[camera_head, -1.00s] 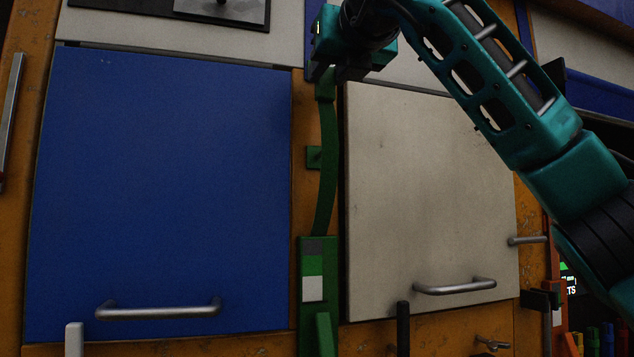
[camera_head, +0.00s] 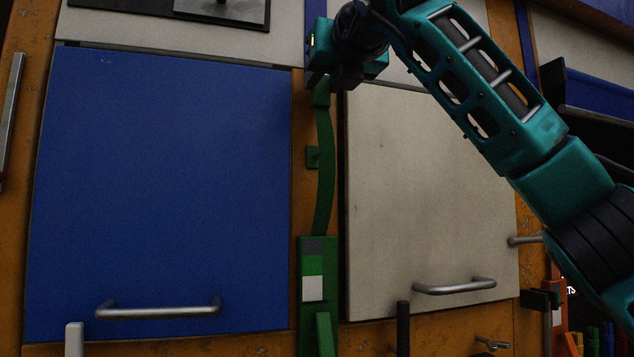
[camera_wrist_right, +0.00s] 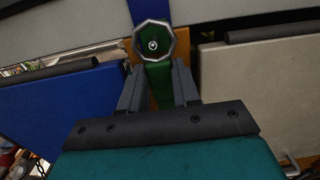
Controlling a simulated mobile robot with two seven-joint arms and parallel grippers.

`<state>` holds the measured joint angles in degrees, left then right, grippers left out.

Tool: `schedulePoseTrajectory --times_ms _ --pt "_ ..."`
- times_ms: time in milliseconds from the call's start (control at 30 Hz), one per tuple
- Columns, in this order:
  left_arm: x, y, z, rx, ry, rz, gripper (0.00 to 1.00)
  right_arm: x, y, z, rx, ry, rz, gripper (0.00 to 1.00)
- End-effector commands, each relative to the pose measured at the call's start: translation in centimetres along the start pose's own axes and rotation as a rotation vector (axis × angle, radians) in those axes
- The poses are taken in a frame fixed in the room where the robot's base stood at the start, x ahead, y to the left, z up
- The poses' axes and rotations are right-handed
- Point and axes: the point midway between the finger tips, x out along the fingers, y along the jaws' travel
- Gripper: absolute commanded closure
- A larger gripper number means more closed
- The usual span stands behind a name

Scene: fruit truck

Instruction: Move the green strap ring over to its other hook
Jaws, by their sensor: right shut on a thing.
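The green strap (camera_head: 325,170) runs down the orange strip between the blue door and the pale door, bowing slightly. My right gripper (camera_head: 335,82) is at the strap's top end and hides most of it. In the right wrist view my right gripper (camera_wrist_right: 158,90) is shut on the green strap end (camera_wrist_right: 155,80). A pale-rimmed octagonal ring (camera_wrist_right: 153,42) with green inside and a small round light centre sits just beyond the fingertips. I cannot tell whether it is around a hook. A small green block (camera_head: 313,157) sticks out beside the strap. My left gripper is out of view.
The blue door (camera_head: 170,190) and pale door (camera_head: 430,190) flank the strap, each with a metal bar handle. A green bracket (camera_head: 313,265) with grey, green and white patches is at the strap's lower end. A black post (camera_head: 403,325) stands to its right.

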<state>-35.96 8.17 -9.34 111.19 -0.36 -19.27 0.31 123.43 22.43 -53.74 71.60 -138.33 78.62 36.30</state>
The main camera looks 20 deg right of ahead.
Motion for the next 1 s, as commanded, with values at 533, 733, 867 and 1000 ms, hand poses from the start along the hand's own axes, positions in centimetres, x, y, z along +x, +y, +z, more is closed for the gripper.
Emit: schedulePoseTrajectory --times_ms 533,733,867,1000 --pt "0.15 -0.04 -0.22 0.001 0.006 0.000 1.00 0.74 -0.03 -0.45 0.000 -0.001 0.000 1.00" --pt "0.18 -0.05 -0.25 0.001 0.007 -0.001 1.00 0.95 -0.03 -0.57 0.000 -0.001 0.000 1.00" --pt "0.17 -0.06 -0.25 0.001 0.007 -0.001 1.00 0.95 -0.03 -0.57 0.000 -0.001 0.000 1.00" --pt "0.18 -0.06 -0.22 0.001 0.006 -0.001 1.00 0.96 -0.03 -0.59 0.000 -0.001 0.000 1.00"
